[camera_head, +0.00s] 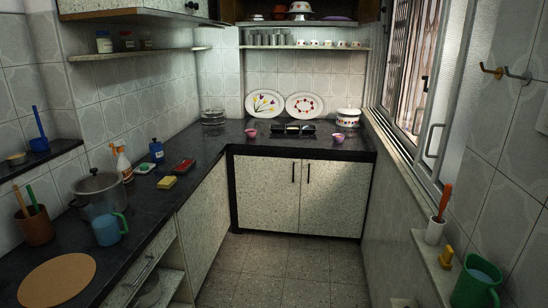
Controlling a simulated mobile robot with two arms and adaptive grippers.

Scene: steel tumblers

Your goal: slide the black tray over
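A black tray (294,132) lies on the dark counter at the back, below two decorated plates. It seems to hold a few small items, too small to tell apart. A pink cup (251,134) stands to its left and a purple-pink cup (337,138) to its right, both apart from it. Neither of my grippers is in view.
The dark counter (226,134) runs along the left and back. A pot (99,190), blue mug (109,229), spray bottle (122,163), blue bottle (156,151), yellow sponge (167,182) and red dish (183,166) crowd its left run. The floor (270,265) is clear.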

